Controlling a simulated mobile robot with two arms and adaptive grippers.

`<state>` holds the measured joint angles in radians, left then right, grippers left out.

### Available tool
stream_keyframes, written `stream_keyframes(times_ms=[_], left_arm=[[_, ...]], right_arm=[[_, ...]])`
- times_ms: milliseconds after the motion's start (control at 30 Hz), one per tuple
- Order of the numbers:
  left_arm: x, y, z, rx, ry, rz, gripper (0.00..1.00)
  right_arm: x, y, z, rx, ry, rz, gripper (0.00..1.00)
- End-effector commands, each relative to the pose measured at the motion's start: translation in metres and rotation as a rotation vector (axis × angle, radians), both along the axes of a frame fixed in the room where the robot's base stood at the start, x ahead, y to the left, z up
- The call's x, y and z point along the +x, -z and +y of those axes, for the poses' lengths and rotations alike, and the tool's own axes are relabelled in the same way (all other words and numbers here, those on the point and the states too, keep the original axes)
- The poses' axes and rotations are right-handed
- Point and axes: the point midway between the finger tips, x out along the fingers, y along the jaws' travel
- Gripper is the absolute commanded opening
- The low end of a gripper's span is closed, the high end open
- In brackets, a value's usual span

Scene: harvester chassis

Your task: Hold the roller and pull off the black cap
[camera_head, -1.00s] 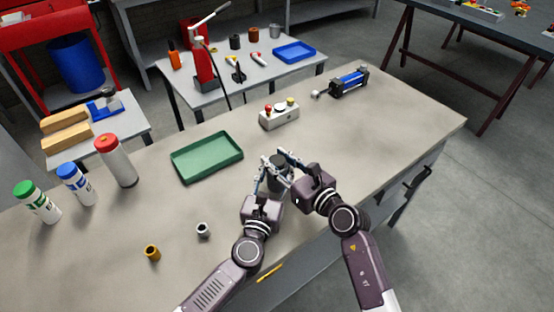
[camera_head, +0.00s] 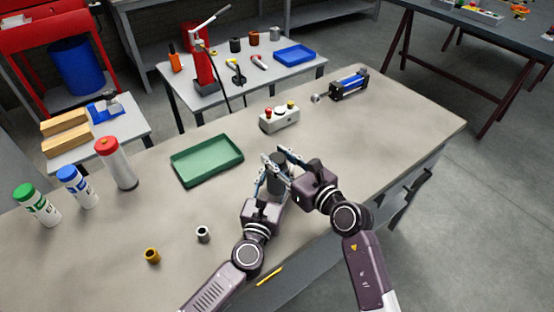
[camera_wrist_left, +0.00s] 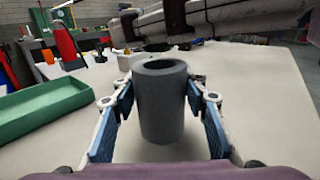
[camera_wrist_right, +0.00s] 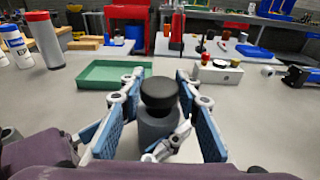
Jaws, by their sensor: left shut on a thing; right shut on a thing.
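The grey roller (camera_wrist_left: 162,110) stands upright in the left wrist view, between the blue-padded fingers of my left gripper (camera_wrist_left: 160,118), which is shut on it. Its top there shows as a ring with a darker recess. The black cap (camera_wrist_right: 158,92) is in the right wrist view, above the grey roller body (camera_wrist_right: 157,128) and between the fingers of my right gripper (camera_wrist_right: 158,103), which is shut on it. I cannot tell whether cap and roller still touch. In the head view the fingers hide much of the roller (camera_head: 277,184).
A green tray (camera_head: 206,176) lies left of the grippers on the workbench. A grey ring (camera_head: 203,238) and a brass ring (camera_head: 152,256) stand at the front left. Several bottles stand far left. A button box (camera_head: 280,120) and a blue cylinder part (camera_head: 349,84) are behind. The bench's right side is clear.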

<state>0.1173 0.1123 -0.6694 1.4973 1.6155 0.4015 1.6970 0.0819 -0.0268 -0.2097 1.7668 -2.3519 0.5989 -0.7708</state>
Motion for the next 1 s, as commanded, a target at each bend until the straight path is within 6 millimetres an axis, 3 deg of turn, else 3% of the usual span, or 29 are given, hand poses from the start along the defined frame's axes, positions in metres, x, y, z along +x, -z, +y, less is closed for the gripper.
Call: stream_keyframes(times_ms=[333, 600, 933, 967, 1000], left_arm=[[0.0, -0.002, 0.0, -0.001, 0.0, -0.004, 0.0], [0.0, -0.002, 0.0, -0.001, 0.0, -0.004, 0.0], [0.001, -0.002, 0.0, -0.001, 0.0, -0.004, 0.0], [0.001, -0.002, 0.0, -0.001, 0.0, -0.004, 0.44], [0.0, -0.002, 0.0, -0.001, 0.0, -0.004, 0.48]], right_arm=[[0.0, -0.003, 0.0, 0.001, 0.0, -0.002, 0.01], [0.001, -0.036, 0.0, 0.004, 0.0, -0.005, 0.01], [0.0, -0.042, 0.0, 0.001, 0.001, 0.0, 0.01], [0.0, -0.041, 0.0, 0.001, 0.0, 0.0, 0.01], [0.0, -0.041, 0.0, 0.001, 0.0, 0.0, 0.01]])
